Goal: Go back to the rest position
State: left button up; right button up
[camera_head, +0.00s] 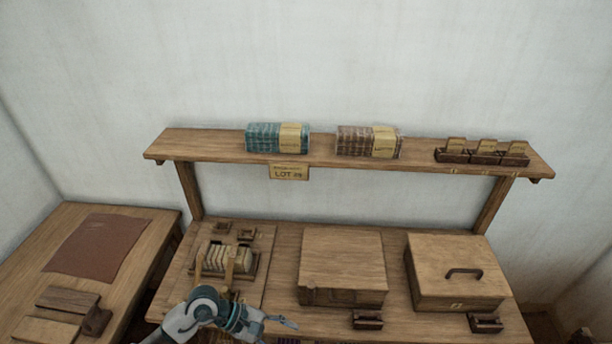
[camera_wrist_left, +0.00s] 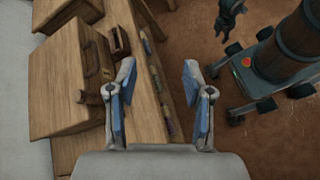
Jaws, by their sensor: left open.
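My left gripper (camera_head: 280,322) is over the front edge of the bench (camera_head: 400,323), right of the rack of pale slats (camera_head: 218,254). Its two fingers stand apart with nothing between them in the left wrist view (camera_wrist_left: 159,66). A dark claw-like shape (camera_wrist_left: 230,15) at the top of the left wrist view looks like my right gripper; its jaws are too unclear to read.
A lidded wooden box (camera_head: 342,258) and a handled box (camera_head: 455,268) stand on the bench. A shelf (camera_head: 215,143) above holds a teal bundle (camera_head: 262,138), a brown bundle (camera_head: 354,141) and small card holders (camera_head: 484,154). A side table (camera_head: 140,222) stands left.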

pick_arm(q)
jog(key=d+r+n+t+h, duration=0.2)
jog(key=d+r+n+h, duration=0.45)
jog(key=r+h, duration=0.2)
jog(key=w+a+r+n+t, duration=0.4)
jog(key=a+r+n+t, duration=0.15)
jog(key=n+t, duration=0.8)
jog(key=w+a+f+n+t+y, duration=0.1)
jog(key=a+f+n+y, duration=0.8)
jog(key=n, duration=0.6)
jog(key=w+a+f+n+t+y, duration=0.15)
jog(key=a+f+n+y, duration=0.6)
jog(key=n, duration=0.75)
jog(key=s+f+n+g+y, duration=0.3)
jog(key=s+f+n+g, duration=0.6)
jog(key=s+f+g, duration=0.85)
jog(key=s+f+t, duration=0.2)
jog(key=f, duration=0.7)
jog(key=s+f+t, duration=0.1)
jog(key=s+f, duration=0.1)
jog(key=f, duration=0.8)
jog(key=s+f, duration=0.3)
jog(key=f, duration=0.4)
jog(key=s+f, duration=0.4)
jog(key=f, duration=0.4)
jog(key=shift+s+a+f+g, duration=0.25)
jog(key=shift+a+g, duration=0.1)
jog(key=shift+a, duration=0.1)
